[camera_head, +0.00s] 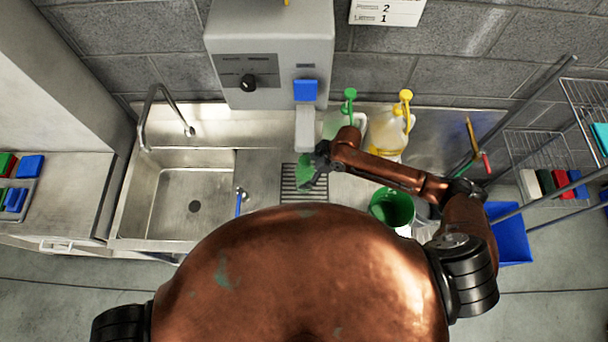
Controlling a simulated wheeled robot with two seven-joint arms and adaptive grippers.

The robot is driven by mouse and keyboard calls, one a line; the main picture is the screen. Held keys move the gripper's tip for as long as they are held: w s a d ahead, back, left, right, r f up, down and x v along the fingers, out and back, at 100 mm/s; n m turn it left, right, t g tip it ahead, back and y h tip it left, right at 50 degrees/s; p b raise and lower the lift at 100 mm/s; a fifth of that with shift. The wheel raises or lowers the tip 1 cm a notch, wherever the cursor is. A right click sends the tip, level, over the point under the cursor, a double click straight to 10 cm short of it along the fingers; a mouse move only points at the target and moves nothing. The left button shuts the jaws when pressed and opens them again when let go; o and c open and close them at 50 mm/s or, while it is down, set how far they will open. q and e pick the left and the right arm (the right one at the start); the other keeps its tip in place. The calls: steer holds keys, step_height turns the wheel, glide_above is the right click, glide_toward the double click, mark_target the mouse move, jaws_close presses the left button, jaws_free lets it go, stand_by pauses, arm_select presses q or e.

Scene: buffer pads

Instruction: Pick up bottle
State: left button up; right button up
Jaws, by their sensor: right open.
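A small green bottle (304,170) stands under the dispenser's grey spout, over a dark drain grate (290,194). My right arm reaches in from the right, and my right gripper (318,168) is at the bottle's right side. The gripper is open, and its dark fingers partly cover the bottle. I cannot tell whether they touch it. My left gripper is not in view.
A grey dispenser (270,45) with a knob and a blue button (305,90) is above the bottle. A green-pump jug (355,122) and a yellow-pump jug (392,132) stand behind my arm. A green bucket (393,205) is at the right, a steel sink (170,195) at the left.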

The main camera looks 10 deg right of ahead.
steer(key=shift+f, duration=0.1)
steer(key=c, duration=1.8)
steer(key=shift+w, duration=0.1)
steer(key=shift+c, duration=0.5)
steer(key=shift+r, duration=0.2)
